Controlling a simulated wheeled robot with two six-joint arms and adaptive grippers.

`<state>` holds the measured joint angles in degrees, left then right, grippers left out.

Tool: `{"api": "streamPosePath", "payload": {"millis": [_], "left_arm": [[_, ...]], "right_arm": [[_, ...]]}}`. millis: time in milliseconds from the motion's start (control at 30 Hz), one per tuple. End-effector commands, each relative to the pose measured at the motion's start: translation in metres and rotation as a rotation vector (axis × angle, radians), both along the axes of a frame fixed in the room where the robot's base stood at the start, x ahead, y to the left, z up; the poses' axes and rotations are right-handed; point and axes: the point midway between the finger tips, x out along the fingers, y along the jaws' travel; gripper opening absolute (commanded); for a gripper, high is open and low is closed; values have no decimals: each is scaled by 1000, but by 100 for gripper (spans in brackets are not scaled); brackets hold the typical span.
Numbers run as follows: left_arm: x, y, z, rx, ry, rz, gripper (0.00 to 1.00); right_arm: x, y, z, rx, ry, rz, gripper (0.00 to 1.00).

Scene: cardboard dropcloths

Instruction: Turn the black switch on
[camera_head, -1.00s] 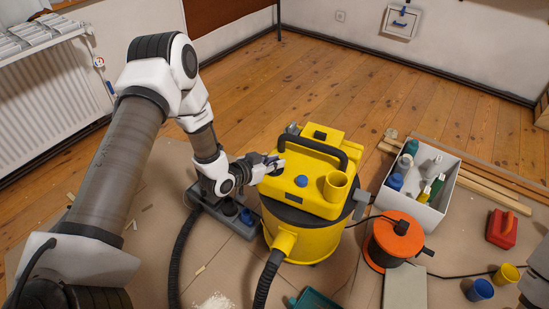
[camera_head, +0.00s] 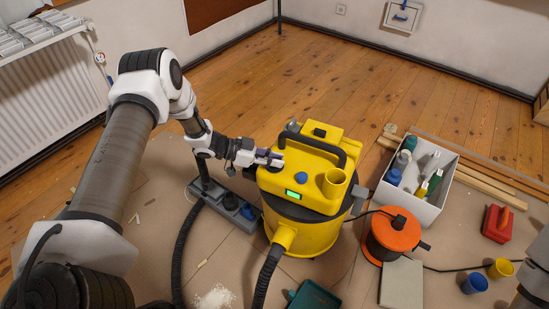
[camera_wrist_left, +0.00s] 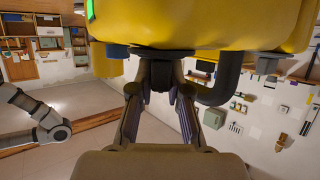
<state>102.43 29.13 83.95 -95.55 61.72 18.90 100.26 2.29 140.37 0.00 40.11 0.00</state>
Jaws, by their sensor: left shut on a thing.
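The yellow vacuum cleaner (camera_head: 310,205) stands on the cardboard-covered floor. Its black switch (camera_wrist_left: 185,53) is a round knob with a dark base disc, seen in the left wrist view. My left gripper (camera_head: 272,158) is at the knob on the vacuum's left top side. In the wrist view its fingers (camera_wrist_left: 160,90) are shut on the knob's narrow grip. The fingers partly hide the knob in the head view. A small display (camera_head: 293,195) on the vacuum's front glows green. My right gripper is not in view.
A black carry handle (camera_head: 317,148), a blue button (camera_head: 301,178) and a yellow spout (camera_head: 334,183) stand close to the gripper. A grey power strip (camera_head: 237,211) lies left of the vacuum. An orange cable reel (camera_head: 392,232) and a white box (camera_head: 426,211) stand to the right.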

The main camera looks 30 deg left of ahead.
Motion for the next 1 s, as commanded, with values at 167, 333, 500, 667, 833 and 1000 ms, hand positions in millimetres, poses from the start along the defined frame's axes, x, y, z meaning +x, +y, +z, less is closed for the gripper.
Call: {"api": "streamPosePath", "payload": {"millis": [167, 333, 500, 667, 833, 1000], "left_arm": [[0, -1, 0, -1, -1, -17, 0], [0, -1, 0, -1, 0, -18, 0], [0, -1, 0, -1, -1, -17, 30], [0, -1, 0, -1, -1, -17, 42], [0, 0, 0, -1, 0, -16, 42], [-8, 15, 8, -1, -1, -12, 42]], "right_arm": [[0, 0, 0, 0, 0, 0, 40], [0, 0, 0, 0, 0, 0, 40], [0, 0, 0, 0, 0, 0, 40], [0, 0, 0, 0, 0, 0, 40], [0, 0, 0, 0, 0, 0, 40], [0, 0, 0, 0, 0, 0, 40]]}}
